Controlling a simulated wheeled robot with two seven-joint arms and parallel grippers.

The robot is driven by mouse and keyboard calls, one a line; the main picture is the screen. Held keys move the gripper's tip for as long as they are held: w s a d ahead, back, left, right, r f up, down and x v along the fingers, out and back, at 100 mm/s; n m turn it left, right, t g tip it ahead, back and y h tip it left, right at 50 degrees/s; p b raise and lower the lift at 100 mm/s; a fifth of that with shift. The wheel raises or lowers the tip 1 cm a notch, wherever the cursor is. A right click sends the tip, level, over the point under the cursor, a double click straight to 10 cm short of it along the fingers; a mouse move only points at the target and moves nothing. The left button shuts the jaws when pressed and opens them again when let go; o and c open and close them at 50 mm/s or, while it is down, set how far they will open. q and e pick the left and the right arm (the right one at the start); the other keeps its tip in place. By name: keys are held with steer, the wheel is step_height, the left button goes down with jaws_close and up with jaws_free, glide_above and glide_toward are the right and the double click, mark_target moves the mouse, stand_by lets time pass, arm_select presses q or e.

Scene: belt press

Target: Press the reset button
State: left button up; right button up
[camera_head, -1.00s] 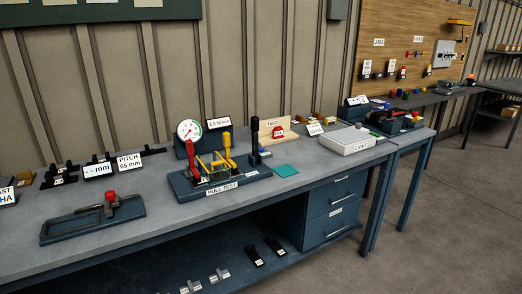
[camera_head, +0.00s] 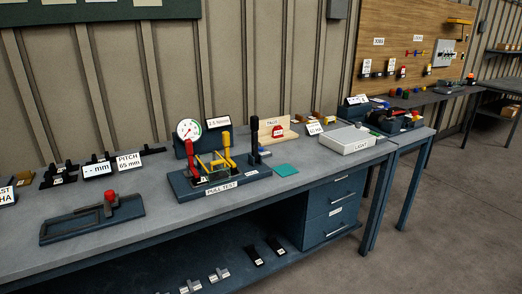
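No button with a readable reset label shows in the head view. On the far bench by the wooden board, a grey panel (camera_head: 446,53) carries small dark parts too small to make out. An orange-red domed light or button (camera_head: 470,76) stands on a dark box near that panel; I cannot tell which it is. A red knob (camera_head: 110,196) sits on a dark slide fixture at the front left of the near bench. Neither of my grippers is in view.
The near grey workbench (camera_head: 165,232) holds a pull test stand (camera_head: 222,182) with a dial, a white light box (camera_head: 346,140) and a teal pad (camera_head: 285,170). A second bench (camera_head: 414,135) adjoins at right. Open floor (camera_head: 440,230) lies at the right front.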

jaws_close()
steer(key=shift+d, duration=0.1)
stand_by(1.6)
